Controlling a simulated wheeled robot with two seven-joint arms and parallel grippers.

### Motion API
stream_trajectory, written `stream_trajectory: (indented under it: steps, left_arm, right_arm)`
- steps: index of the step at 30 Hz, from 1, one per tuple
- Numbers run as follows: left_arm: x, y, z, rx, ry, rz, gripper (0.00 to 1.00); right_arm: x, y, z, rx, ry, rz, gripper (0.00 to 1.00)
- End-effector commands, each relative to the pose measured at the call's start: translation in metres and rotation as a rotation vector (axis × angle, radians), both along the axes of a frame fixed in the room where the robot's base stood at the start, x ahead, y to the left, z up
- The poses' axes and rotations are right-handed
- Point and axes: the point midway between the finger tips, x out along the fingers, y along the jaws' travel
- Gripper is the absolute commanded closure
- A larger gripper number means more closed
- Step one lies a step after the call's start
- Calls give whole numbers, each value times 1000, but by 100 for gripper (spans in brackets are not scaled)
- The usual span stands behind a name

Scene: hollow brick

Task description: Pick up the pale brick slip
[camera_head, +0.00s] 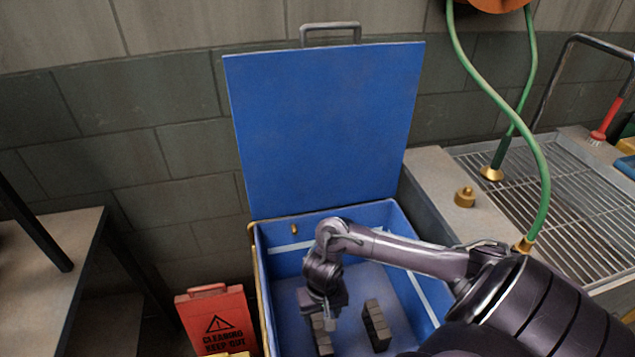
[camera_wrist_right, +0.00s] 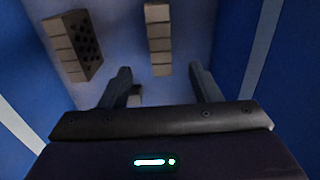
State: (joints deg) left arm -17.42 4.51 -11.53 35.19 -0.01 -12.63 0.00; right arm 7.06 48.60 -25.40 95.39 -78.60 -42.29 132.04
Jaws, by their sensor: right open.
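My right gripper (camera_head: 326,310) is down inside the blue box, fingers pointing toward the floor. In the right wrist view my right gripper (camera_wrist_right: 160,72) has its two fingers apart, with nothing held. A pale jointed slip-like strip (camera_wrist_right: 159,38) lies beyond the fingertips. A brick with dark holes (camera_wrist_right: 78,45) lies to its left. In the head view one brick (camera_head: 377,326) stands right of the gripper; another (camera_head: 323,342) is partly hidden under it. My left gripper is not in view.
The blue box (camera_head: 408,240) has high walls close around my right arm. Its lid (camera_head: 325,125) stands open against the wall. A red warning sign (camera_head: 217,318) stands left of the box. A counter with a metal grate (camera_head: 560,190) and green hose (camera_head: 541,160) is at right.

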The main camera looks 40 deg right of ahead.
Motion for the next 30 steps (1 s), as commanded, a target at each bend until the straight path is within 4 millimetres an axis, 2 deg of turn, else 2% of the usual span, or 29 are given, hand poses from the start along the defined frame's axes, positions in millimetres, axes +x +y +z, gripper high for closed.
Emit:
stream_trajectory:
  steps: [1,3,6,11,17,25,30]
  left_arm:
    - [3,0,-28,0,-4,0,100]
    - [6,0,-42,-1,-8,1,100]
    - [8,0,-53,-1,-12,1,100]
    - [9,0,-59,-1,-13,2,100]
    - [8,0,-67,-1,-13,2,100]
    - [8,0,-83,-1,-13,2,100]
    - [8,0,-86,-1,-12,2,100]
  right_arm:
    - [0,0,-28,0,0,0,43]
    - [0,0,-43,0,0,0,43]
    - [0,0,-53,0,0,0,43]
    - [-1,0,-64,0,1,0,43]
    - [-2,1,-86,1,3,0,43]
    - [-3,0,-125,0,1,-1,43]
    - [-3,0,-134,-1,0,0,43]
